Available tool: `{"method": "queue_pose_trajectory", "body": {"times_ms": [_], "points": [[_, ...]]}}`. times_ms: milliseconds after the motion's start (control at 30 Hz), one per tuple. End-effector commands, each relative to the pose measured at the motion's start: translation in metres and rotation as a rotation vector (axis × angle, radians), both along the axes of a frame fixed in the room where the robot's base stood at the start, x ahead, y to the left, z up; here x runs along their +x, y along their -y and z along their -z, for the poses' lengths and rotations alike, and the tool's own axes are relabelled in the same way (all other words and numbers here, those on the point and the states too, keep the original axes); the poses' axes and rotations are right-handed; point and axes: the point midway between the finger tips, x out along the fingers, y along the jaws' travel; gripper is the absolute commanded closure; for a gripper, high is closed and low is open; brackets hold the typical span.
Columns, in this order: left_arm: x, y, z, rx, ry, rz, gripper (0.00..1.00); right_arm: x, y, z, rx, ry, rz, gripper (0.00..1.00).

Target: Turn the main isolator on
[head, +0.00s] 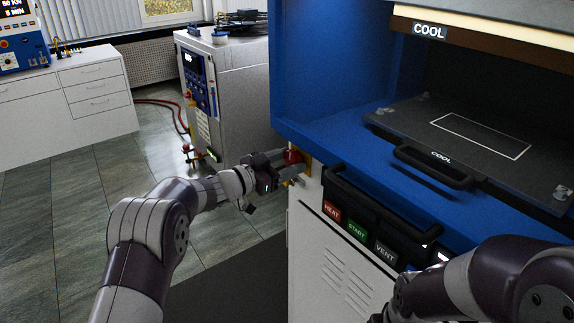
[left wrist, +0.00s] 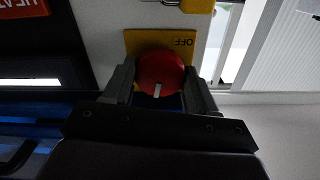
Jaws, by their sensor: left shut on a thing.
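The main isolator is a red round knob (head: 292,156) on a yellow plate (head: 308,167), at the left front corner of the press. My left gripper (head: 286,164) is shut on the knob, with one finger on each side of it. In the left wrist view the knob (left wrist: 161,72) sits between the dark fingers. The word OFF shows upside down on the yellow plate (left wrist: 187,43). A white mark on the knob points toward the bottom of that picture, away from OFF. The lower part of the plate is hidden by my gripper. My right arm enters at the lower right; its gripper is out of view.
A black rail (head: 375,212) and the HEAT (head: 332,211), START (head: 357,230) and VENT (head: 385,252) buttons are right of the knob. The blue press frame (head: 330,125) stands above. A yellow part (left wrist: 197,5) is close to the plate. Floor to the left is open.

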Motion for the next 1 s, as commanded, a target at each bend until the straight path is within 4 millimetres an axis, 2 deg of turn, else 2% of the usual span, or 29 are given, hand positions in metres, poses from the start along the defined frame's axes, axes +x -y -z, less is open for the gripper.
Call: {"method": "queue_pose_trajectory", "body": {"times_ms": [1000], "points": [[0.0,0.0,0.006,0.565,0.772,0.0,0.73,0.0,0.0,0.076,0.0,0.0,0.0,1.0]]}}
